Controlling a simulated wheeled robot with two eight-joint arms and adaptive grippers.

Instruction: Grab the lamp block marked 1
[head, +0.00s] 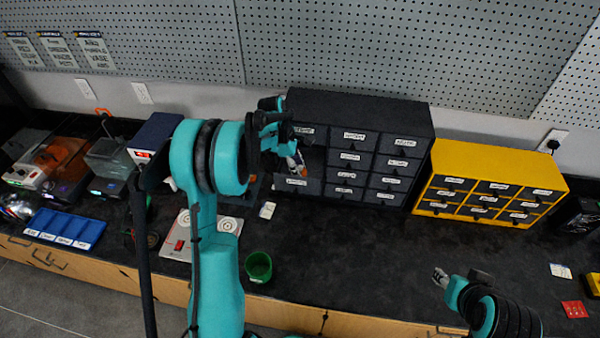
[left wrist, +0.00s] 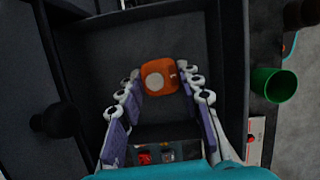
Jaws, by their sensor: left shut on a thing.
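An orange block (left wrist: 160,76) with a pale round spot and a small mark, too small to read surely, is in the left wrist view. My left gripper (left wrist: 159,88) has its fingers on both sides of the block and is shut on it, inside an open dark drawer (left wrist: 95,45). In the head view, my left gripper (head: 293,158) reaches the pulled-out drawer (head: 297,187) of the black cabinet (head: 362,110); the block is not clear there. My right gripper (head: 440,278) is at the lower right, away from the cabinet, its opening unclear.
Small red and grey items (left wrist: 155,156) show near the drawer's end in the left wrist view. A green cup (head: 258,267) and a white panel with a red switch (head: 180,246) are on the black bench. A yellow cabinet (head: 490,190) stands right. The bench front centre is mostly clear.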

